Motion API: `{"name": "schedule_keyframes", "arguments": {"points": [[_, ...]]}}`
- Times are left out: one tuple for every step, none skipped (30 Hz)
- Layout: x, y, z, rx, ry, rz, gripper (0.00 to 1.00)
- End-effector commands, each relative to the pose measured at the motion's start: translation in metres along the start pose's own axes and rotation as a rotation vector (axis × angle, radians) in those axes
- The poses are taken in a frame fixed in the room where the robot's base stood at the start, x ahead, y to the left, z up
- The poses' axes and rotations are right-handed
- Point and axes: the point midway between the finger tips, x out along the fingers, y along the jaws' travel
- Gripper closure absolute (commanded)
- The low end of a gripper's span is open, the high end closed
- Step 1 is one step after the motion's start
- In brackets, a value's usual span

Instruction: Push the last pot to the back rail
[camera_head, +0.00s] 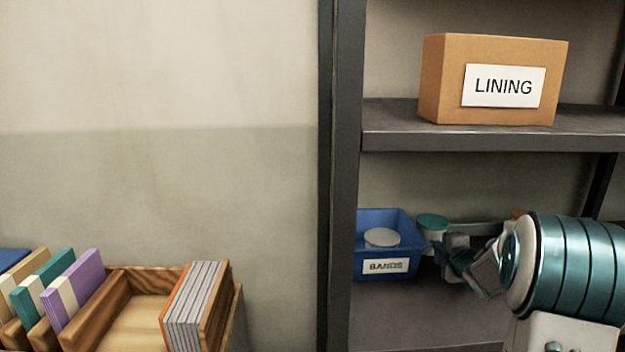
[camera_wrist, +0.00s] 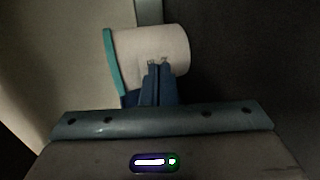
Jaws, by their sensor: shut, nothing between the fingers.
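A white pot with a teal lid (camera_head: 432,221) stands on the lower shelf, just right of the blue bin. In the wrist view the pot (camera_wrist: 152,50) fills the upper middle, with its lid towards the left. My gripper (camera_wrist: 158,66) is shut and empty, its fingertips at the pot's side; I cannot tell whether they touch. The back rail (camera_head: 482,228) is a pale grey strip behind the pot, and it shows beyond the pot in the wrist view (camera_wrist: 149,11). Whether the pot meets the rail is unclear. My arm hides part of the shelf.
A blue bin (camera_head: 368,268) labelled BANDS holds a pale-lidded pot (camera_head: 381,237). A cardboard LINING box (camera_head: 441,80) stands on the upper shelf (camera_head: 480,140). A dark post (camera_head: 340,180) borders the shelves. A wooden divided box (camera_head: 140,315) with booklets is at lower left.

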Motion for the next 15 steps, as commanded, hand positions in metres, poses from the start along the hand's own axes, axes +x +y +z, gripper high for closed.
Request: {"name": "schedule_keyframes", "arguments": {"points": [[0.002,0.001,0.0,0.0,0.001,0.0,1.0],[0.003,0.001,0.0,0.0,0.001,0.0,1.0],[0.005,0.002,0.0,0.0,0.001,0.001,1.0],[0.006,0.002,0.0,0.0,0.001,0.001,1.0],[0.007,0.003,0.0,0.0,0.001,0.002,1.0],[0.009,0.003,0.0,0.0,0.001,0.001,1.0],[0.01,0.003,0.0,0.0,0.001,0.001,1.0],[0.011,0.004,0.0,0.001,0.001,0.0,1.0],[0.013,0.004,0.0,0.001,0.001,0.0,1.0],[0.014,0.004,0.0,0.001,0.001,0.0,1.0],[0.015,0.005,0.0,0.0,0.001,0.0,1.0],[0.017,0.005,0.0,0.0,0.001,0.0,1.0],[0.018,0.006,-0.001,0.0,0.001,0.0,1.0],[0.019,0.006,-0.001,0.0,0.001,0.0,1.0],[0.02,0.007,-0.001,0.0,0.001,0.001,1.0]]}}
